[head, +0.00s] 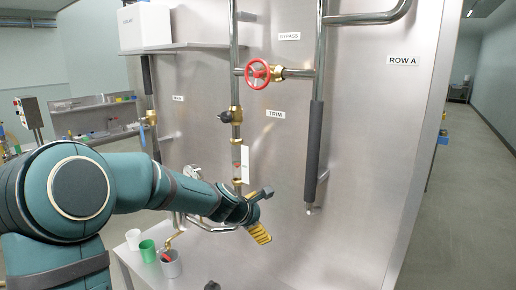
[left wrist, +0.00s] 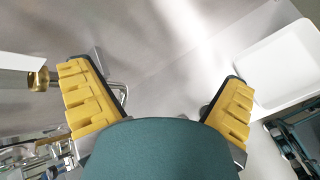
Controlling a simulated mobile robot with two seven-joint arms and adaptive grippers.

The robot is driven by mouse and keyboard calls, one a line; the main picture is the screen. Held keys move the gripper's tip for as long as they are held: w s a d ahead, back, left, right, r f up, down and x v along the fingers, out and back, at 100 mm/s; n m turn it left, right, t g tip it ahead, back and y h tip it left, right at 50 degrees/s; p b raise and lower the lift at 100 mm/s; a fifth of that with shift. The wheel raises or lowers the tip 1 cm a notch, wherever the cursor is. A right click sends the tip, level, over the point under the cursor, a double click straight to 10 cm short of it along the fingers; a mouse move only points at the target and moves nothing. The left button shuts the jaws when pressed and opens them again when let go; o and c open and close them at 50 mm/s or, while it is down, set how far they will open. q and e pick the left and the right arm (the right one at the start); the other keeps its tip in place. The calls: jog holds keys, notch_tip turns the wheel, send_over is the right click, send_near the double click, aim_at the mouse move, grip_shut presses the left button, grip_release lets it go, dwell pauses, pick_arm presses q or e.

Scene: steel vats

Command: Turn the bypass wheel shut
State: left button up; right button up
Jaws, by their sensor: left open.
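The red bypass wheel (head: 257,74) sits on a brass valve in the horizontal pipe, below and left of the BYPASS label (head: 289,36). It is in plain sight in the head view. My left gripper (head: 262,214) is well below the wheel, near the steel panel, and touches nothing that I can make out. Its yellow-padded fingers are spread wide in the left wrist view (left wrist: 158,85), with nothing between them but the panel behind. I cannot make out the red wheel in the left wrist view. My right gripper is not in view.
A dark knob on a brass valve (head: 236,115) is near the TRIM label (head: 275,114). A white tag (head: 245,164) hangs just above my left gripper. A dark-sleeved pipe (head: 313,150) stands to its right. Cups (head: 147,250) stand on a low shelf. A grey shelf (head: 190,46) holds a white box.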

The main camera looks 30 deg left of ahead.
pick_arm(q)
jog(key=s+a+r+n+t, duration=0.1)
jog(key=a+r+n+t, duration=0.15)
jog(key=r, duration=0.75)
jog(key=s+a+r+n+t, duration=0.1)
jog(key=r+n, duration=0.2)
jog(key=r, duration=0.6)
jog(key=n+t, duration=0.4)
jog(key=t, duration=0.1)
send_near(255, 72)
jog(key=shift+g, duration=0.25)
jog(key=w, duration=0.3)
jog(key=w+p, duration=0.1)
jog(key=w, duration=0.3)
jog(key=w+p, duration=0.1)
jog(key=w, duration=0.3)
jog(key=shift+d+r, duration=0.35)
jog(key=shift+d, duration=0.05)
jog(key=c, duration=1)
